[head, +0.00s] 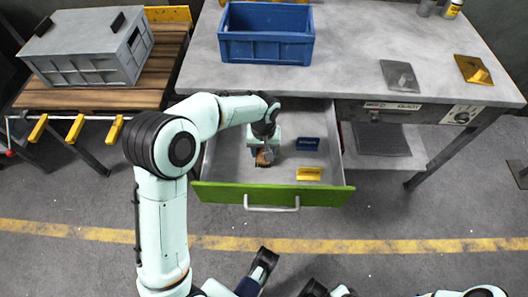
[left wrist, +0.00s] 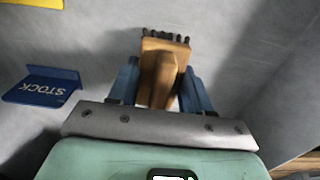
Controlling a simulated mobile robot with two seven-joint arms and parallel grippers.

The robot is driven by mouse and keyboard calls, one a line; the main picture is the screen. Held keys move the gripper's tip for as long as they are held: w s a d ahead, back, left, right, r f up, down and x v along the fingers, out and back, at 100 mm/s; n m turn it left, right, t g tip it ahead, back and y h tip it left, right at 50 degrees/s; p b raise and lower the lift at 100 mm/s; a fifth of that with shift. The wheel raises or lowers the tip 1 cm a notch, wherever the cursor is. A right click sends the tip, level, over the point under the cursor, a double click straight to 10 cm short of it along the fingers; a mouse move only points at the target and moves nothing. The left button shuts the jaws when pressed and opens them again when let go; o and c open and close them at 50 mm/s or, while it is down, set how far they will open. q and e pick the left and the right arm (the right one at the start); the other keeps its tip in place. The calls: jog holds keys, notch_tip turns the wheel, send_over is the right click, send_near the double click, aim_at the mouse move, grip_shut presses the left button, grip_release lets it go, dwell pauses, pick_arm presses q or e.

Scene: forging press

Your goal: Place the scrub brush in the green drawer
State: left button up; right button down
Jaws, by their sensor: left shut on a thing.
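The scrub brush (left wrist: 163,62), with a tan wooden body and dark bristles, is between the blue fingers of my left gripper (left wrist: 160,88), which is shut on it. In the head view my left gripper (head: 262,150) reaches down into the open green drawer (head: 225,193) with the brush (head: 264,159), left of the drawer's middle. The drawer is pulled out, with a green front, a metal handle and a grey inside. I cannot tell whether the brush touches the drawer floor.
In the drawer lie a blue STOCK sign (head: 307,144) and a yellow sign (head: 309,174), right of the gripper. A blue crate (head: 266,50) stands on the grey workbench (head: 345,50) above. A grey crate (head: 85,65) sits on a wooden pallet at left.

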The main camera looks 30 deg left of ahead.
pick_arm(q)
jog(key=shift+f, duration=0.3)
pick_arm(e)
jog(key=shift+w, duration=0.15)
pick_arm(q)
jog(key=shift+f, duration=0.15)
pick_arm(e)
jog(key=shift+d+f, duration=0.1)
pick_arm(q)
jog(key=o, duration=1.1)
pick_arm(e)
jog(key=shift+w, duration=0.1)
pick_arm(q)
notch_tip(320, 180, up, 12)
jog(key=p, duration=0.3)
pick_arm(e)
jog(key=s+a+r+g, duration=0.1)
jog(key=s+a+r, duration=0.1)
jog(key=s+r, duration=0.2)
jog(key=shift+s+a+y, duration=0.25)
jog(key=shift+s+y, duration=0.15)
jog(key=shift+s, duration=0.2)
pick_arm(q)
jog(key=shift+r, duration=0.2)
